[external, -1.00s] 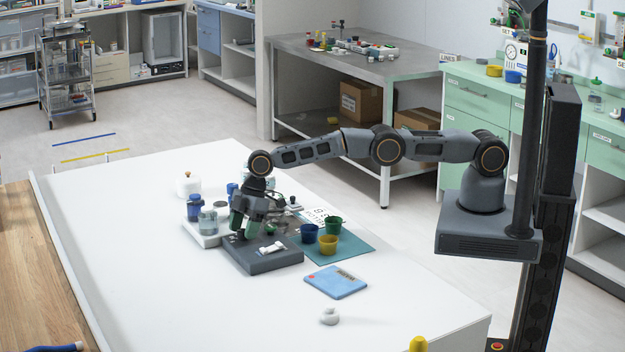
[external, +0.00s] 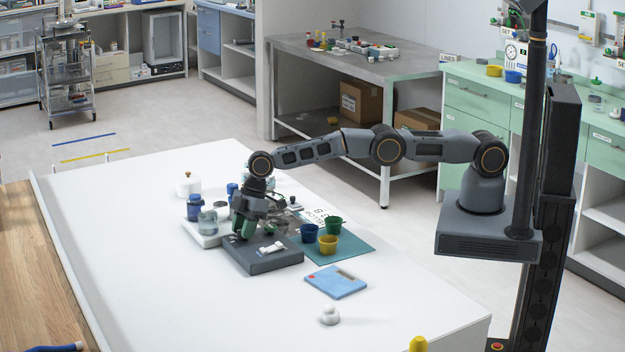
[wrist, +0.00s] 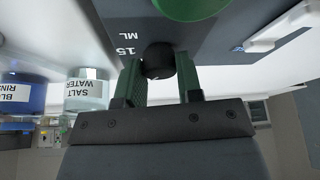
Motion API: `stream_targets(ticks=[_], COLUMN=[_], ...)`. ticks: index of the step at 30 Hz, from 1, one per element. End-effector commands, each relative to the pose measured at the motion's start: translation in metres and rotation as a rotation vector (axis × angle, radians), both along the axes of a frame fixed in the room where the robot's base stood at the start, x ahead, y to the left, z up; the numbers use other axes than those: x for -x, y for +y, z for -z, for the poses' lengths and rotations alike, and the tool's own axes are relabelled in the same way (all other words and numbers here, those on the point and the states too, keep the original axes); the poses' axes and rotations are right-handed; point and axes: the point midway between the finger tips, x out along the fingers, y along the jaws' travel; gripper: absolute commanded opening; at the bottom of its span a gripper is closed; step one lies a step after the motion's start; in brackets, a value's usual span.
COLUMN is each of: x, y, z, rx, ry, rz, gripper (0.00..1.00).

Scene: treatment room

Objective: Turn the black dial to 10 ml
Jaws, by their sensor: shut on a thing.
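A dark grey dispenser box (external: 265,258) lies on the white table. In the wrist view its dark panel (wrist: 225,35) fills the upper middle, with upside-down white "15 ML" lettering (wrist: 128,42) beside the dial. The black dial (wrist: 158,60) sits between the green fingers of my gripper (wrist: 160,78), which is shut on it. In the external view my gripper (external: 251,229) points down over the box's far left part and hides the dial. I cannot see a pointer mark on the dial. A green round part (wrist: 190,8) shows at the wrist view's top edge.
A white tray (external: 205,240) with a blue jar (external: 194,208) and a clear salt water jar (wrist: 87,92) stands left of the box. Blue (external: 309,233), yellow (external: 328,245) and green cups stand on a teal mat (external: 352,252). The front table is mostly clear.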

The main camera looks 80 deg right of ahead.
Motion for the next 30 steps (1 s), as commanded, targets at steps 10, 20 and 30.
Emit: stream_targets(ticks=[10, 20, 30], x=[0.0006, 0.0003, 0.0003], y=[0.0010, 0.0009, 0.0007], z=[0.0006, -0.0004, -0.0001], rx=[-0.001, -0.002, -0.001], ry=[-0.002, -0.002, -0.002], rz=[0.225, 0.232, 0.231], gripper=[0.10, 0.37, 0.58])
